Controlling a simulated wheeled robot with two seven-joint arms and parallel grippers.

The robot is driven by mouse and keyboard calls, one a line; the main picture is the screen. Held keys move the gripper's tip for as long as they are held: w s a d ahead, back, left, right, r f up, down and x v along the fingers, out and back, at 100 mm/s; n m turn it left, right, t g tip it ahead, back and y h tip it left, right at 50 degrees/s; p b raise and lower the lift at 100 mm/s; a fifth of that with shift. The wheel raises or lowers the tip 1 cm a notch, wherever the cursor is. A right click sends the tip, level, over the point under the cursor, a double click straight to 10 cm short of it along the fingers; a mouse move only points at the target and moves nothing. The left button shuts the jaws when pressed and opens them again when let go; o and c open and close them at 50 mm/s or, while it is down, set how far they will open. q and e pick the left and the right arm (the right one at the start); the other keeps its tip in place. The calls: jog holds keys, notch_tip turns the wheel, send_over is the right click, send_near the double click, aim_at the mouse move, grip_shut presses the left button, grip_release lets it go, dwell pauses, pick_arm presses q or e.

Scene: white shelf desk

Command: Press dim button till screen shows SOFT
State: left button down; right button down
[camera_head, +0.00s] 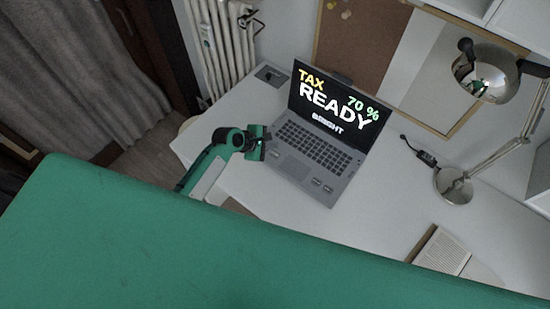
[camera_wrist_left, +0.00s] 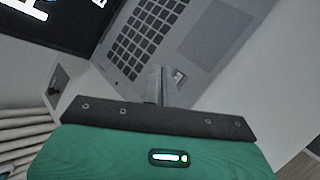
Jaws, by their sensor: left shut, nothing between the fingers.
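The grey laptop (camera_head: 284,165) stands open on the white desk. Its black screen (camera_head: 340,108) reads TAX, READY, 70 % and BRIGHT. Small labelled keys (camera_head: 321,186) lie at the front right of its deck; their labels are too small to read. In the left wrist view a small light key (camera_wrist_left: 179,76) lies on the deck just right of the fingertips. My left gripper (camera_head: 266,146) is shut and empty over the laptop's left part; it also shows in the left wrist view (camera_wrist_left: 161,75). I cannot tell whether it touches the deck. My right gripper is out of view.
A silver desk lamp (camera_head: 453,186) stands right of the laptop, its head hanging above the desk. A small black device with a cable (camera_head: 426,158) lies near it. A beige book-like object (camera_head: 443,252) lies front right. A radiator (camera_head: 222,45) is behind the left edge.

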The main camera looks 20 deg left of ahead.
aim_at(275, 155)
pick_arm(q)
notch_tip(275, 155, down, 3)
jog(key=shift+r+b, duration=0.15)
jog(key=shift+b, duration=0.15)
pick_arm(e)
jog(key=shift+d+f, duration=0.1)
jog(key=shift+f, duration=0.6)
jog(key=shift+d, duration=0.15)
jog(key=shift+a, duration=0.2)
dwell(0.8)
pick_arm(q)
jog(key=shift+f, duration=0.45)
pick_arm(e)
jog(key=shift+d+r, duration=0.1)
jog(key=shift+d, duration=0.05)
